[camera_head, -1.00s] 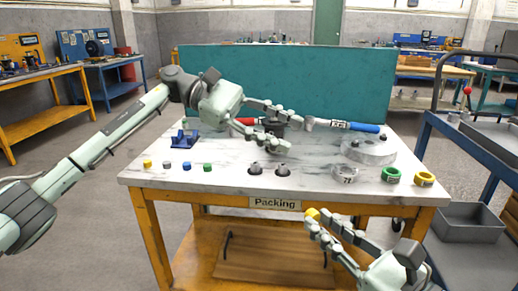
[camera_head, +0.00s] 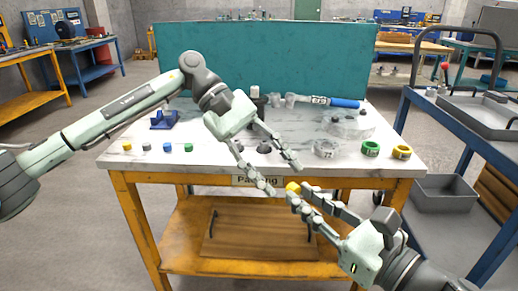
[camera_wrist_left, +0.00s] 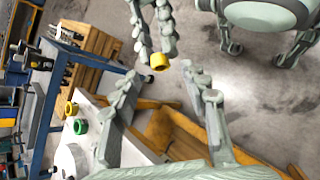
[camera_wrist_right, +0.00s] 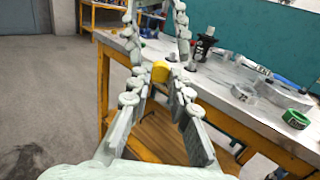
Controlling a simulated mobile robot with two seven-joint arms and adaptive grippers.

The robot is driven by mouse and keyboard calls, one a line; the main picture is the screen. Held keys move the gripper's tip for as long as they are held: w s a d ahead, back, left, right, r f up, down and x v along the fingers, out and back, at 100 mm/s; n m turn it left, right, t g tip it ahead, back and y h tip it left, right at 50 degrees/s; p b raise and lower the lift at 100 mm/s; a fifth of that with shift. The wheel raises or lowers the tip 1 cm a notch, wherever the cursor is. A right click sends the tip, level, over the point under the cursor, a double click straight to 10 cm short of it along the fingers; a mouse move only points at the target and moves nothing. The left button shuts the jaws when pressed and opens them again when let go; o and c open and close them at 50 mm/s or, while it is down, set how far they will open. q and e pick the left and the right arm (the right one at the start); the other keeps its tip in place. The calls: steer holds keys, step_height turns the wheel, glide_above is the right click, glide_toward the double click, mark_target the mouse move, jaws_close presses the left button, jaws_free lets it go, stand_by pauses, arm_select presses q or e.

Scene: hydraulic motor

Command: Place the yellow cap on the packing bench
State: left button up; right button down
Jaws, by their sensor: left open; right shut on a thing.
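My right gripper (camera_head: 298,192) is shut on a yellow cap (camera_head: 292,187), in front of the packing bench's front edge. The cap shows at its fingertips in the right wrist view (camera_wrist_right: 160,71). My left gripper (camera_head: 283,178) is open and reaches down over the front edge, its fingers pointing at the cap. In the left wrist view the cap (camera_wrist_left: 159,61) is just beyond the open left fingertips; I cannot tell whether they touch it. The packing bench (camera_head: 222,166) has a pale marbled top and yellow legs.
Small yellow (camera_head: 127,146), grey (camera_head: 146,147), blue (camera_head: 167,147) and green (camera_head: 188,147) pieces stand at the bench's front left. Green (camera_head: 370,148) and yellow (camera_head: 401,151) rings lie front right. A blue cart (camera_head: 455,128) stands to the right, a teal panel (camera_head: 265,60) behind.

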arm_select(q)
steer(key=shift+x, duration=0.9)
jaws_close()
arm_select(e)
steer(key=c, duration=1.3)
jaws_free()
steer(key=shift+f, duration=0.1)
